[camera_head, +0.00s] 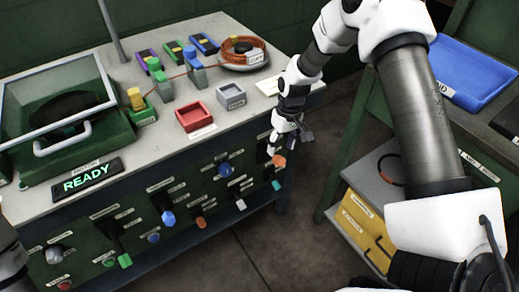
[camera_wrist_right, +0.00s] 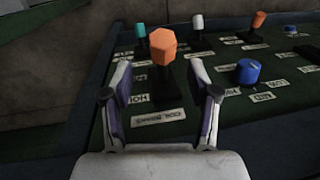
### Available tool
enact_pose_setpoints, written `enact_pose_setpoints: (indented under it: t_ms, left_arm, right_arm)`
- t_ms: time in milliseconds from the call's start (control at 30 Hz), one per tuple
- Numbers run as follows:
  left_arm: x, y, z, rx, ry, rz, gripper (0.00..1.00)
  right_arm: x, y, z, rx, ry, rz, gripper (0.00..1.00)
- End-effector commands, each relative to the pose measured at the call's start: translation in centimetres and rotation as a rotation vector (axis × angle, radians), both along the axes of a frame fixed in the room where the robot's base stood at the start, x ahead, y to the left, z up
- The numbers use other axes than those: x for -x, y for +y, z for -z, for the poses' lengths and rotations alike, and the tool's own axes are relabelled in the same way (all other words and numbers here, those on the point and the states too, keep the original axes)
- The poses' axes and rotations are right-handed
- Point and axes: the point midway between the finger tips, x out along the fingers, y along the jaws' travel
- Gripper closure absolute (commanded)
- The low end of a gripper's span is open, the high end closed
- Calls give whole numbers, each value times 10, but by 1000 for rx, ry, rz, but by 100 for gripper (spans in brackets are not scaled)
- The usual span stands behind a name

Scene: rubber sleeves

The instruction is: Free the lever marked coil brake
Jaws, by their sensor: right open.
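My right gripper (camera_head: 291,142) is open at the right end of the dark green front panel (camera_head: 130,217). In the right wrist view my right gripper's fingers (camera_wrist_right: 162,105) stand apart on either side of a lever with an orange six-sided cap (camera_wrist_right: 163,45). The cap also shows just below the gripper in the head view (camera_head: 279,160). I cannot tell whether the fingers touch the lever. A label plate (camera_wrist_right: 158,117) lies at its base, too blurred to read surely. I cannot make out which lever is marked coil brake. My left gripper is not in view.
Nearby on the panel are a teal-capped lever (camera_wrist_right: 140,31), a white-capped lever (camera_wrist_right: 197,21), another orange-capped lever (camera_wrist_right: 258,20) and a blue knob (camera_wrist_right: 248,71). The bench top (camera_head: 165,165) holds a red tray (camera_head: 195,117) and a grey tray (camera_head: 231,96).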

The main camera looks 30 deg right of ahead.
Motion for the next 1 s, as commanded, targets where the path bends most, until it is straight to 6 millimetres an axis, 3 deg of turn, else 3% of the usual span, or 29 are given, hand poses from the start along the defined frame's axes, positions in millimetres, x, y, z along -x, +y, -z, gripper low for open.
enact_pose_setpoints:
  t_ms: [133,500,833,1000]
  left_arm:
    - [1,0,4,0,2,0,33]
    - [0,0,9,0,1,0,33]
    - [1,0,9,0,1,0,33]
    - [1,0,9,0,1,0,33]
  right_arm:
    - [-8,-1,-8,-7,-33,8,40]
    - [-6,9,56,-6,-30,7,40]
    - [-6,11,64,-6,-33,7,40]
    - [-6,11,64,-6,-32,7,100]
